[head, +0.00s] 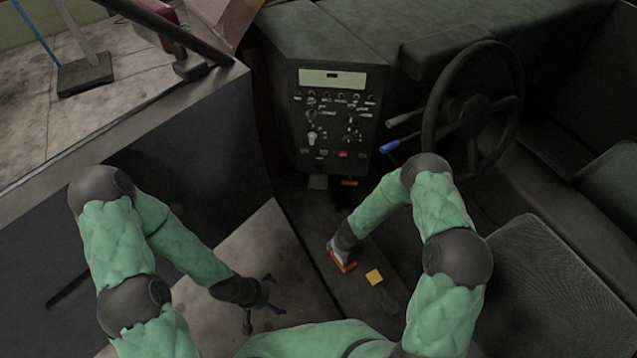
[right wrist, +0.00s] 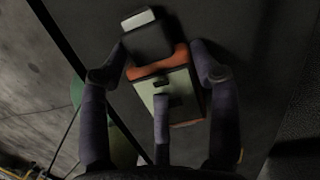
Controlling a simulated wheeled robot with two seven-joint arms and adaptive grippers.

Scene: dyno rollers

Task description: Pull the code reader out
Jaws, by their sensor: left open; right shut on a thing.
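The code reader (right wrist: 175,95) is an orange-edged device with a pale grey face and a dark plug-like end (right wrist: 147,38) that has a pale tip. In the head view the code reader (head: 346,266) shows as a small orange patch low beside the console. My right gripper (head: 341,254) is shut on it; in the right wrist view the fingers of the right gripper (right wrist: 160,76) press on both sides of it. I cannot tell whether the plug end sits in a socket. My left gripper (head: 262,311) is open and empty, over the pale floor at the left.
A dark control panel (head: 333,130) with knobs stands behind the right gripper. The steering wheel (head: 470,105) and blue-tipped lever (head: 389,147) are to its right. A seat (head: 550,290) fills the lower right.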

